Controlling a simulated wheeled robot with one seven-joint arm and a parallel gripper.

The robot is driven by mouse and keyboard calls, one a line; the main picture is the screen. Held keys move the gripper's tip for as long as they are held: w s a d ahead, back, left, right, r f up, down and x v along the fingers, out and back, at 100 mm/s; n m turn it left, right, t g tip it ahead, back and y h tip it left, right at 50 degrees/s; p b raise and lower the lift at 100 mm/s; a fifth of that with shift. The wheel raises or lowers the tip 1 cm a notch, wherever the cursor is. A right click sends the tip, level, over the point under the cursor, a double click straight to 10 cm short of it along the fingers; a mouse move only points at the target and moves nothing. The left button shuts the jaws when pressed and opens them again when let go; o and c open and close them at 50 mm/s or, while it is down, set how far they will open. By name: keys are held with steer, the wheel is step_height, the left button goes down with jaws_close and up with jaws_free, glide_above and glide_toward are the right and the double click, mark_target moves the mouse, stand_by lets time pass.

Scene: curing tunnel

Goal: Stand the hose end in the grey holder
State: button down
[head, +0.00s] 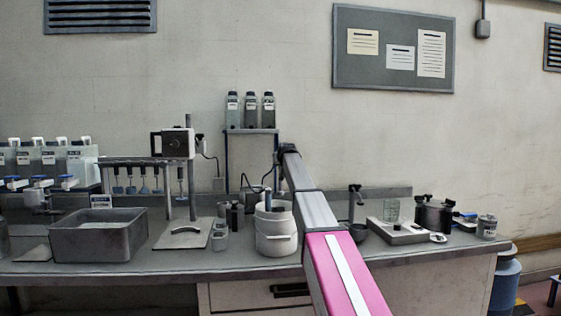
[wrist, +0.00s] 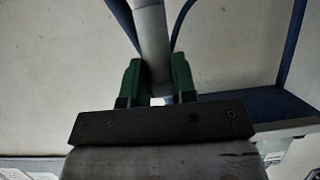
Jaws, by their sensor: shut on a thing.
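My gripper (wrist: 158,84) has two green fingers shut on a pale grey tube, which I take to be the hose end (wrist: 151,32). The tube runs up and slightly left out of the wrist view, and dark blue lines curve on both sides of it. In the head view my arm reaches over the bench toward the wall, and its far end hides most of the gripper and tube. A grey upright cylinder (head: 268,200) shows at the white bucket's mouth. I cannot tell for certain which thing is the grey holder.
A white bucket (head: 275,238) stands below my arm. A raised shelf (head: 250,131) with bottles is behind it. A grey basin (head: 125,240) and a stand with a box (head: 173,144) are left. A pale device (head: 397,232) and dark pots (head: 434,216) are right.

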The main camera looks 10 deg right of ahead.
mark_target(281, 184)
steer(key=shift+f, duration=4.45)
steer(key=shift+s+f, duration=0.25)
steer(key=shift+f, duration=0.25)
steer(key=shift+s+f, duration=0.2)
steer(key=shift+f, duration=0.25)
steer(key=shift+c, duration=1)
jaws_free()
steer(key=shift+a, duration=0.1)
steer(key=shift+s, duration=0.2)
steer(key=shift+s+r, duration=0.2)
steer(key=shift+s, duration=0.25)
steer(key=shift+v, duration=0.8)
